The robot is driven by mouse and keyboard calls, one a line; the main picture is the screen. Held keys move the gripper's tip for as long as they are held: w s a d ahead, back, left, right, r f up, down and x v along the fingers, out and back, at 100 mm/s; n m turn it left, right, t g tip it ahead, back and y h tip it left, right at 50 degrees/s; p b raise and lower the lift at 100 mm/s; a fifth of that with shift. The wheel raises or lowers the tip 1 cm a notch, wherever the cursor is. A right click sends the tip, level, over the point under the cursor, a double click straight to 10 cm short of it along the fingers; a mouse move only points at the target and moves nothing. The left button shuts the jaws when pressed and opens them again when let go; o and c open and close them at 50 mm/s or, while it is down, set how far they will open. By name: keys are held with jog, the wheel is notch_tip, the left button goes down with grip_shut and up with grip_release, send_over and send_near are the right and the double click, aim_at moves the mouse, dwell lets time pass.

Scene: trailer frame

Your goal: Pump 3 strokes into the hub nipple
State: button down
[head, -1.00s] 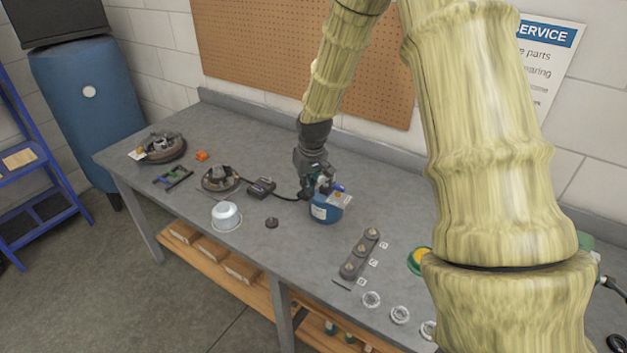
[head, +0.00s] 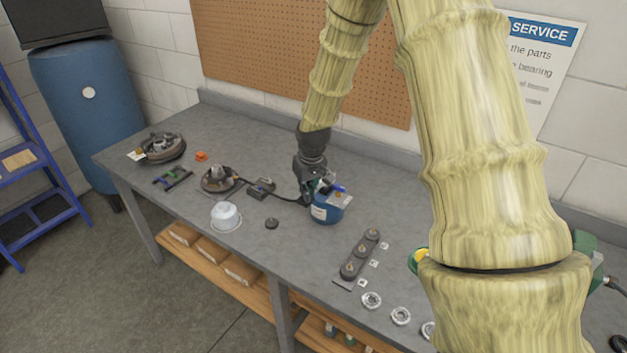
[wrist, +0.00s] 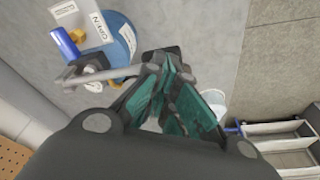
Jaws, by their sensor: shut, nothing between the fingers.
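A blue grease can (head: 325,214) with a pump on its lid stands on the bench. In the wrist view the can (wrist: 122,42) is at top left, with a blue cylinder (wrist: 64,42) and a grey lever rod (wrist: 110,74) on its pump head. My gripper (head: 308,197) is at the can's left side. In the wrist view my gripper (wrist: 165,70) is shut and empty, close to the rod's end; contact cannot be told. A black hose (head: 283,198) runs left toward a hub (head: 218,178). The hub's nipple is too small to make out.
A white tub (head: 226,216) and a small dark cap (head: 271,223) lie left of the can. Another hub (head: 163,148) sits at the far left.

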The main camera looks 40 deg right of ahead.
jog(key=shift+s+b+x, duration=0.2)
jog(key=shift+b+x, duration=0.25)
jog(key=shift+x, duration=0.65)
jog(key=shift+s, duration=0.1)
jog(key=shift+w+d+r+p, duration=0.1)
jog(key=shift+d+r+p, duration=0.1)
jog(key=shift+r+p, duration=1.35)
jog(key=shift+w+d+r+p, duration=0.1)
jog(key=shift+d+r+p, duration=0.1)
jog(key=shift+r+p, duration=1.35)
jog(key=shift+r+b, duration=0.4)
jog(key=shift+b, duration=0.1)
jog(key=shift+f, duration=0.2)
jog(key=shift+s+a+f+b, duration=0.15)
jog(key=shift+f+b, duration=0.15)
jog(key=shift+f, duration=0.2)
jog(key=shift+w+a+f+b, duration=0.1)
jog(key=shift+a+f+b, duration=0.15)
jog(key=shift+f, duration=0.25)
jog(key=shift+s, duration=0.1)
